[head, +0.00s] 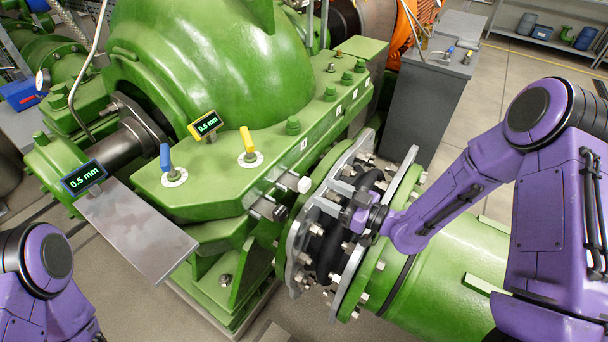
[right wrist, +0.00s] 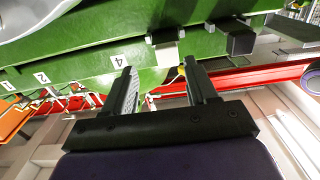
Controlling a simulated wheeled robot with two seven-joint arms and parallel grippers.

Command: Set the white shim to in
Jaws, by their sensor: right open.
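The white shim appears to be the light-ended block (head: 304,185) sticking out of the side of the green pump foot in the head view. A darker block (head: 281,212) sticks out beside it, nearer to me. My right gripper (head: 356,212) is to the right of both blocks, in front of the pipe flange and apart from them. In the right wrist view, its two fingers (right wrist: 158,82) are open with nothing between them. My left gripper is out of view.
A blue lever (head: 165,160) and a yellow lever (head: 248,145) stand on the green foot. Two displays (head: 84,178) (head: 205,124) read 0.5 mm. The bolted flange (head: 320,225) and green pipe (head: 445,270) crowd my right gripper. A grey cabinet (head: 425,100) stands behind.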

